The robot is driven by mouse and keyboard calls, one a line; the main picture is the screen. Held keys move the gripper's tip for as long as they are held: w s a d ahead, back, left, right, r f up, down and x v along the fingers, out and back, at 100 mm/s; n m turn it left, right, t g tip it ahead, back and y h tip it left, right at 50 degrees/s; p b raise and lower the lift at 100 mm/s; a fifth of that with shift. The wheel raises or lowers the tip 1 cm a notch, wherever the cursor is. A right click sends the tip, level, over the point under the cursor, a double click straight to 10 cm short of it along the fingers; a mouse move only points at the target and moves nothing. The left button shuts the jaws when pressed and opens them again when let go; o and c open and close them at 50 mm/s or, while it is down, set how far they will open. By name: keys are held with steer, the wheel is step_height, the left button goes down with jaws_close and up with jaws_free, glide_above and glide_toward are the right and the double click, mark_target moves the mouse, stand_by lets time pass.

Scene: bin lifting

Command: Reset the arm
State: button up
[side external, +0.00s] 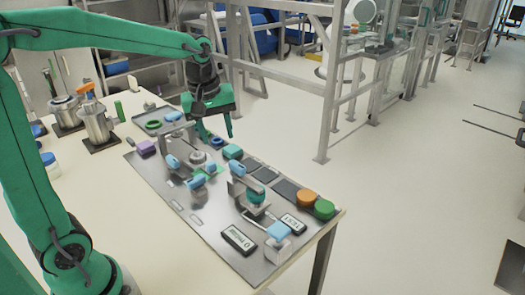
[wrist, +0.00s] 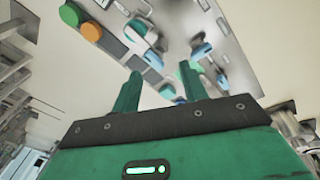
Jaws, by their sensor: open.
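My green arm reaches in from the left in the side external view, with my gripper (side external: 215,132) pointing down above the far part of the grey work plate (side external: 190,222). The gripper is open and nothing shows between its fingers. In the wrist view my two green gripper fingers (wrist: 158,82) stand apart, with the plate and its parts beyond them. The fingertips appear to be above the parts, but the exact gap cannot be told.
The plate holds blue-handled clamps (side external: 237,168), an orange disc (side external: 307,197), a green disc (side external: 324,209), a purple block (side external: 147,148) and labelled boxes (side external: 239,239). Metal canisters (side external: 96,125) stand at the table's left.

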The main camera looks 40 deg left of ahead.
steer(key=s+d+m+t, duration=0.3)
steer(key=s+m, duration=0.8)
steer(key=s, duration=0.4)
steer(key=shift+s+d+r+m+t, duration=0.3)
steer(key=shift+d+m, duration=0.1)
steer(key=shift+d, duration=0.1)
